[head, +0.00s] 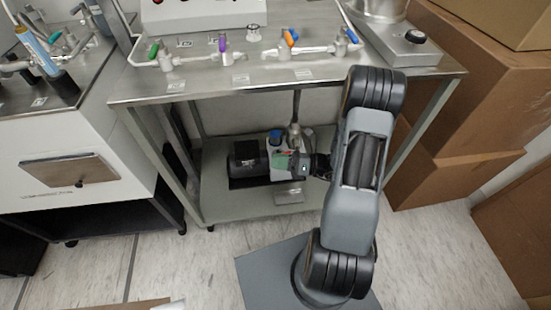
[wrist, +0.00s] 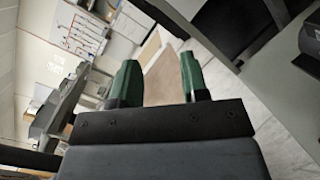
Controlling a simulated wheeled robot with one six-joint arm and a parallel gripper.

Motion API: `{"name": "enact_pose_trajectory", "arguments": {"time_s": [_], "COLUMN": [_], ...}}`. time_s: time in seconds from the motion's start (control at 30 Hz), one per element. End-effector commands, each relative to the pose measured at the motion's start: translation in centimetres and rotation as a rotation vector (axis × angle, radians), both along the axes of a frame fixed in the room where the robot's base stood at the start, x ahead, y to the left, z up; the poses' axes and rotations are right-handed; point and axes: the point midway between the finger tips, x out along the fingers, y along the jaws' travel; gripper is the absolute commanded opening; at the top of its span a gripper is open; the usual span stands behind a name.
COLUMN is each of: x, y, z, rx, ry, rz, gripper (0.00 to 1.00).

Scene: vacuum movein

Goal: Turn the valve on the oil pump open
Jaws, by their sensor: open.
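The oil pump (head: 246,160) sits on the lower shelf of the steel table, with a black motor body at its left. A blue round part (head: 276,135) and metal fittings (head: 294,135) stand on its top. I cannot tell which part is the valve handle. My gripper (head: 284,161) reaches in from the right at shelf height and overlaps the pump's right part in the head view; contact cannot be told. In the wrist view, the green fingers of my gripper (wrist: 159,65) are apart with nothing between them. Dark shapes at that view's right are too cropped to name.
The steel tabletop (head: 130,88) above the shelf carries glass tubing with coloured stopcocks (head: 223,43) and a hotplate (head: 410,50). Table legs frame the shelf. Cardboard boxes (head: 455,165) stack at the right. A white cabinet (head: 60,150) stands left. Floor in front is mostly clear.

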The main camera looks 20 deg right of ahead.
Motion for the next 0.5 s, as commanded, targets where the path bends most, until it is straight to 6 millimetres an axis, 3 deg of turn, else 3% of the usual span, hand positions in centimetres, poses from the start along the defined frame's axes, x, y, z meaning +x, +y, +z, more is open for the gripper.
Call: {"name": "enact_pose_trajectory", "arguments": {"time_s": [0.03,0.2,0.5], "x": [-0.2,-0.7,-1.2], "y": [0.4,1.3,2.1], "z": [1.0,2.4,3.2], "rx": [-0.024,-0.085,-0.13], "ry": [-0.02,-0.065,-0.1], "rz": [0.026,0.095,0.148], "gripper": [0.41,0.41,0.41]}}
